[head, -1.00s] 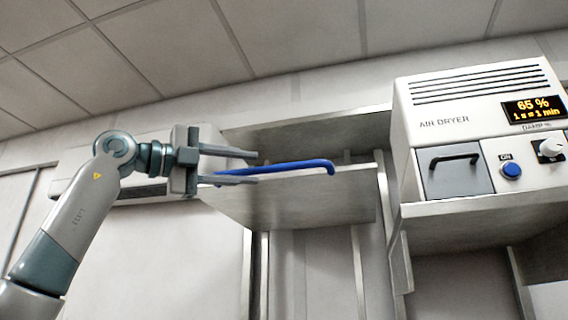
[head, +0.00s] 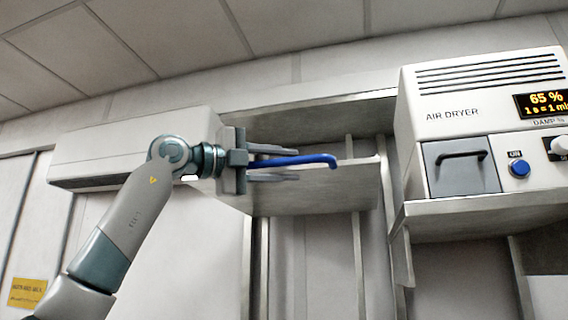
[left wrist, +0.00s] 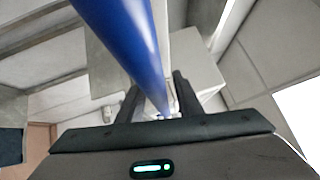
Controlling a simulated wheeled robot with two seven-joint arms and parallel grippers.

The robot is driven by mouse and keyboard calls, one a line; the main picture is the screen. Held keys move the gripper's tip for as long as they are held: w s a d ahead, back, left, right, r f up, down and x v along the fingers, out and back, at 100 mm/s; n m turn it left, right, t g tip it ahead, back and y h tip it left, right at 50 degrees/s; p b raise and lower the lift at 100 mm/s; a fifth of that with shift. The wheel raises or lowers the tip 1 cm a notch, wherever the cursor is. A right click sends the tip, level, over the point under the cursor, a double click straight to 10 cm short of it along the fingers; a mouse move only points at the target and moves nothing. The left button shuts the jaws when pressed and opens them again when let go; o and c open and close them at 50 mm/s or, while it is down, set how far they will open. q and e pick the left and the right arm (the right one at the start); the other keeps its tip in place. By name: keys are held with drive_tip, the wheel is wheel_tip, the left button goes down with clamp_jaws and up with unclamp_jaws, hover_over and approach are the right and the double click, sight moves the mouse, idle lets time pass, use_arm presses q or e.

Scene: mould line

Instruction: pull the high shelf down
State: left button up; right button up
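The high shelf (head: 320,191) is a grey metal panel in a wall unit, left of the air dryer, and stands raised. A blue bar handle (head: 318,159) runs along it, bent at its right end. My left gripper (head: 283,164) is at the handle's left part, fingers pointing right, one above and one below the bar. The fingers stand apart and look open. In the left wrist view the handle (left wrist: 125,38) runs down between the two fingers (left wrist: 157,98); whether they touch it is unclear. My right gripper is not in view.
The air dryer (head: 437,112) stands on a metal ledge (head: 470,208) to the right, its display reading 65 %. A long white box (head: 110,150) is on the wall behind my left arm. A yellow sign (head: 28,292) is at lower left.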

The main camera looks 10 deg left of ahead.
use_arm(q)
clamp_jaws()
